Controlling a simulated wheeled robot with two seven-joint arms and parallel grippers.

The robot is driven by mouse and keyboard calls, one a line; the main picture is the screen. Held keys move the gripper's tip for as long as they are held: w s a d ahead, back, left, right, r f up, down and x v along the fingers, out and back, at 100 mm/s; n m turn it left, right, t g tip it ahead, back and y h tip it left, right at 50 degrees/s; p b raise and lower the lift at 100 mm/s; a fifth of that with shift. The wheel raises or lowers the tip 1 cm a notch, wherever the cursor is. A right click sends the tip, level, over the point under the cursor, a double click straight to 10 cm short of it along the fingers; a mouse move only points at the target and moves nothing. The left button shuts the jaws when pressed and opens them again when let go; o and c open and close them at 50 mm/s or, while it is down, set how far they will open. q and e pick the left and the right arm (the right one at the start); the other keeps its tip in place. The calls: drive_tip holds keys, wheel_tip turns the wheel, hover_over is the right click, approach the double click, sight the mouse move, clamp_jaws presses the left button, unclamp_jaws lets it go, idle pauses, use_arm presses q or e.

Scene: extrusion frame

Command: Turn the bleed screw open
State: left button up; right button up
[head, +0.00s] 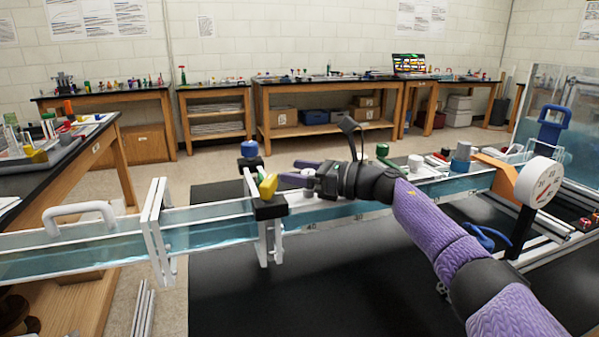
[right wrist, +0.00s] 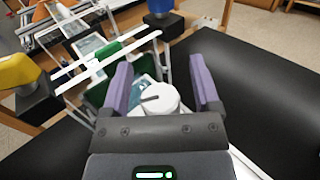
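A white round knob with a dark slot in its top, which looks like the bleed screw, (right wrist: 157,98) sits between the purple fingers of my right gripper (right wrist: 165,85). Clear gaps show on both sides of it, so the fingers are open around it and not closed on it. In the head view my right gripper (head: 299,171) reaches in from the right over the water channel (head: 215,228). The screw (head: 308,174) shows there only in part, as a small pale piece by the fingers. My left gripper is not in view.
A yellow knob (head: 268,186) and a blue knob (head: 249,149) on black blocks stand left of the gripper. A green knob (head: 382,149), a white cap (head: 415,163) and a dial gauge (head: 539,181) are to the right. Dark matting lies below the channel.

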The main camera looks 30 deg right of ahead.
drive_tip(key=shift+s, duration=0.1)
drive_tip(key=v, duration=0.9)
drive_tip(key=shift+s+d, duration=0.25)
drive_tip(key=shift+s, duration=0.05)
drive_tip(key=shift+r, duration=0.1)
